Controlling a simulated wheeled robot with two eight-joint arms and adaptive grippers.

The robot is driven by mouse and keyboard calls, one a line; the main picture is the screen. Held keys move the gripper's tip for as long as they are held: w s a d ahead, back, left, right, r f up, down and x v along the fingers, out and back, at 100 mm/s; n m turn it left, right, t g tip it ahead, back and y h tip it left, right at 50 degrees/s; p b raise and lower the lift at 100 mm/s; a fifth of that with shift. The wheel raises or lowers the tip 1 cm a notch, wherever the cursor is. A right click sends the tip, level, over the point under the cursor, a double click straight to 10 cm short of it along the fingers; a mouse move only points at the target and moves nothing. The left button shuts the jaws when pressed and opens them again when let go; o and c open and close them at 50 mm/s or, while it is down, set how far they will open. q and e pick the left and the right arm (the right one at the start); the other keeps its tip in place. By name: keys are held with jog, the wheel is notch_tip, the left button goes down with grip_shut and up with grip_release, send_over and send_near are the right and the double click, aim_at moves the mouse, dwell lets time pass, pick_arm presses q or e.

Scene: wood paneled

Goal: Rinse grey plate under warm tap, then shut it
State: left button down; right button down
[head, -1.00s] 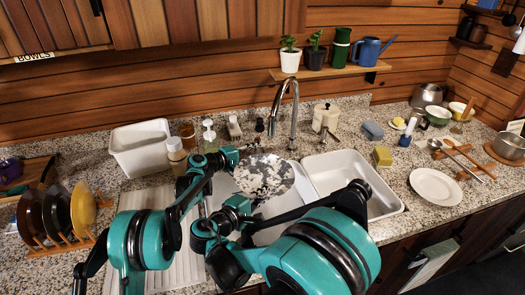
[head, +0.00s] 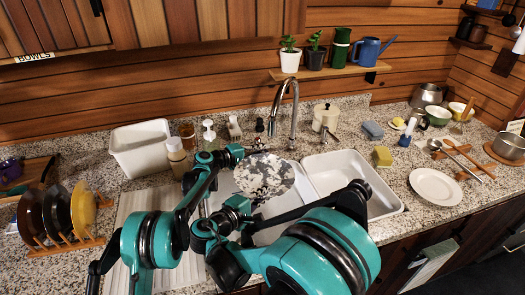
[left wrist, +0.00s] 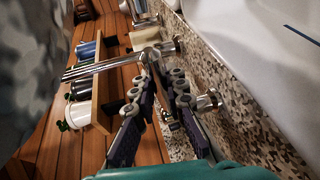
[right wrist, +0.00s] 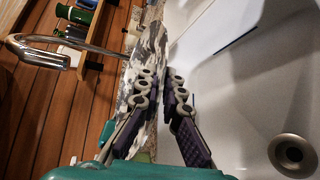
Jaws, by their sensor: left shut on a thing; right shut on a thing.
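The grey plate (head: 264,176), patched with white, is held tilted over the left sink basin, below the tap spout (head: 294,95). My right gripper (head: 253,207) is shut on the plate's near-left rim; in the right wrist view its fingers (right wrist: 163,82) pinch the edge. My left gripper (head: 252,151) is at the back of the sink, left of the spout. In the left wrist view its fingers (left wrist: 158,75) close on what looks like a tap lever, mostly hidden between them. The plate (left wrist: 30,75) also shows close beside them. I see no clear water stream.
The right basin (head: 345,172) is empty. A soap dispenser (head: 209,135), a bottle (head: 177,155) and a white tub (head: 140,148) stand at the back left. A rack with plates (head: 58,212) is at the left. A white plate (head: 436,187) and yellow sponge (head: 382,156) lie right.

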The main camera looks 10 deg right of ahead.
pick_arm(q)
jog(key=shift+a+m+g+h, duration=0.25)
jog(key=shift+a+m+g, duration=0.25)
jog(key=shift+g, duration=0.3)
jog(key=shift+a+m+g+h, duration=0.25)
jog(key=shift+m+g, duration=0.35)
jog(key=shift+g, duration=0.2)
jog(key=c, duration=1.5)
grip_release()
jog(key=shift+c, duration=0.2)
jog(key=v, duration=1.2)
